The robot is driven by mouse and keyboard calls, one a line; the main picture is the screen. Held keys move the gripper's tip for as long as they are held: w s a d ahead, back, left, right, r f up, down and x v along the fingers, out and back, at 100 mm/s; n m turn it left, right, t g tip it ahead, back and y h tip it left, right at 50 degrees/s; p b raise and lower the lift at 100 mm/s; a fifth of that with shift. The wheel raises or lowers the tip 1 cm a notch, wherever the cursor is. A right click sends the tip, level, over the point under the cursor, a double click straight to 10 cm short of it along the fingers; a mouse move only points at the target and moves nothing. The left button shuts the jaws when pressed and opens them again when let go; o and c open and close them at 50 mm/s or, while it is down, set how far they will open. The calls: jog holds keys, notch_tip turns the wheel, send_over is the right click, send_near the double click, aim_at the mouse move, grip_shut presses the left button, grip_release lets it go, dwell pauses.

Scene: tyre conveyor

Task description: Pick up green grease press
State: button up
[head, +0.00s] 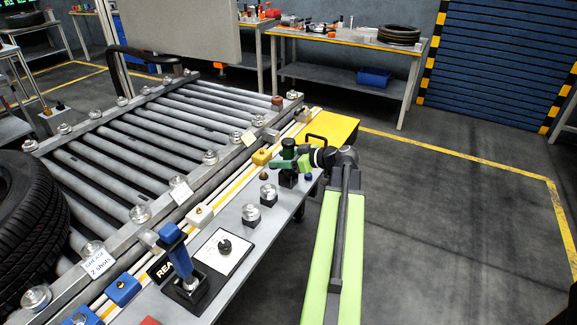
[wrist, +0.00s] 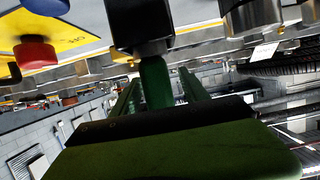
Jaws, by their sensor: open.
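The green grease press (head: 288,146) stands upright in its black holder (head: 288,181) near the far end of the grey workbench. In the wrist view, which looks upside down, the green press (wrist: 156,84) stands between my two fingers, with its black holder (wrist: 140,30) above it. My gripper (head: 279,163) reaches in from the right at the press's height; it also shows in the wrist view (wrist: 158,80). Its fingers are open, one on each side of the press, with gaps visible. My wrist and fingers partly cover the press in the head view.
A blue grease press (head: 175,250) stands in a black base nearer on the bench. Silver knobs (head: 268,194) sit beside the green press. A yellow panel (head: 330,130) lies at the bench end. The roller conveyor (head: 130,150) with a tyre (head: 30,235) is left. Floor at right is clear.

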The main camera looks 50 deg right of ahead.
grip_shut()
dwell(0.3)
dwell(0.3)
